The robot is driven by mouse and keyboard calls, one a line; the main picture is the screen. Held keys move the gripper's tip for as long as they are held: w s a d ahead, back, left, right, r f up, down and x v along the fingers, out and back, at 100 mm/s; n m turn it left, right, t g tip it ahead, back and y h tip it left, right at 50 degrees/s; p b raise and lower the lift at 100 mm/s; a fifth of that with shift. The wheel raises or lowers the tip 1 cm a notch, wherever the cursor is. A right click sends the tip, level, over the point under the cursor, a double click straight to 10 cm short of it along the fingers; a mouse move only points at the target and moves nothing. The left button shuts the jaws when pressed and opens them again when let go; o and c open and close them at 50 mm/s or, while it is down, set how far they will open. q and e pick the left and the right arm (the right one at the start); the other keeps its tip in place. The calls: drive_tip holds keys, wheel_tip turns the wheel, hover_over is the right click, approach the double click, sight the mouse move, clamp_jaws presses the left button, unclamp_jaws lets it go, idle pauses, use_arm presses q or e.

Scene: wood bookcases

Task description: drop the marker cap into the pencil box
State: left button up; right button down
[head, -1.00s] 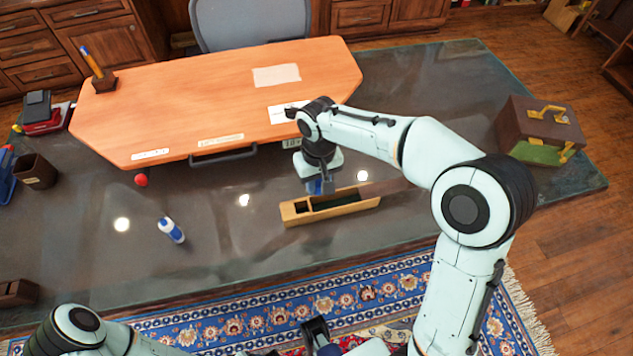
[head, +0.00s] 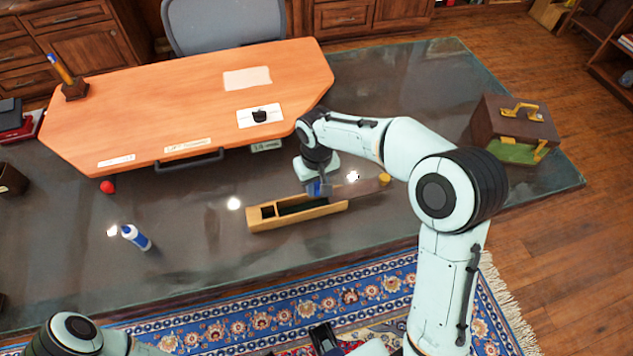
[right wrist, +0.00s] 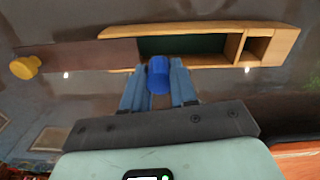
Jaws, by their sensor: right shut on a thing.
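The marker cap (right wrist: 158,75) is a small blue cylinder, held between the fingertips of my right gripper (right wrist: 158,84). In the head view my right gripper (head: 318,190) hangs with the cap just above or at the back edge of the pencil box (head: 270,225); the exact gap is unclear. The pencil box is long, light wood, with a green-lined main compartment and a small end compartment; it also shows in the right wrist view (right wrist: 285,45). Its brown lid (right wrist: 85,55) with a yellow knob extends from one end. Of my left arm, only links show at the bottom left.
A blue-and-white bottle (head: 136,237) and a red ball (head: 107,187) are on the dark desk left of the box. A raised orange wooden top (head: 190,100) stands behind. A brown case (head: 515,130) is at the right. The desk in front of the box is clear.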

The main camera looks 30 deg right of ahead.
sight(317, 205)
drive_tip(key=shift+f+b, duration=1.3)
drive_tip(key=shift+f, duration=0.7)
drive_tip(key=c, duration=0.8)
unclamp_jaws()
drive_tip(key=shift+r, duration=0.1)
wheel_tip(317, 205, up, 13)
drive_tip(key=shift+r+p, duration=0.2)
drive_tip(key=shift+p, duration=0.95)
